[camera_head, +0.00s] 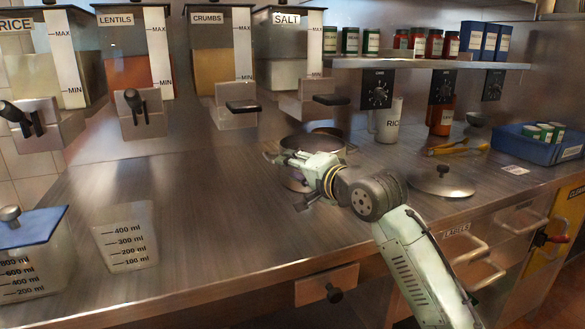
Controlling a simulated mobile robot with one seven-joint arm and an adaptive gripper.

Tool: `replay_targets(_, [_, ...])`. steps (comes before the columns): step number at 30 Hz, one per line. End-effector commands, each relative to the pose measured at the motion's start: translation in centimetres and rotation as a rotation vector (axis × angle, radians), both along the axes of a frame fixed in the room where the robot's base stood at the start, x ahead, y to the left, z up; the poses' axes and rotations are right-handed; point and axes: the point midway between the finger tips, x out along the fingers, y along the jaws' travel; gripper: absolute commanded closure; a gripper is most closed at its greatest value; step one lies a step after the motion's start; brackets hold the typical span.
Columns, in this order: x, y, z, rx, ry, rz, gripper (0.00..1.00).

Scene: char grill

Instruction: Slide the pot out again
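The pot (318,143) is dark, round and shallow-looking. It stands on the steel counter below and a little in front of the salt dispenser (287,62). My gripper (287,181) is low over the counter on the near side of the pot, with its fingers spread apart. The gripper and wrist cover the pot's near side, so I cannot tell whether they touch it. A small round, brownish piece (296,184) shows between the fingers. I cannot tell what it is or whether it belongs to the pot.
A pot lid (441,181) lies to the right of my arm. Measuring containers (126,233) stand at the left.

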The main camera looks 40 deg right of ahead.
Motion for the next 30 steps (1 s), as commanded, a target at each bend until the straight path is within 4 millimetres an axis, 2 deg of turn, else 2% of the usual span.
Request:
replay_targets(4, [0.6, 0.0, 0.0, -0.001, 0.0, 0.001, 0.66])
replay_targets(7, [1.7, 0.0, -0.1, -0.002, 0.002, 0.002, 0.66])
replay_targets(15, [6.5, -0.2, -0.8, -0.003, 0.002, 0.002, 0.66])
replay_targets(21, [9.3, -0.3, -1.4, -0.003, 0.001, 0.002, 0.66])
replay_targets(30, [10.7, -0.4, -1.7, -0.003, -0.002, 0.001, 0.66])
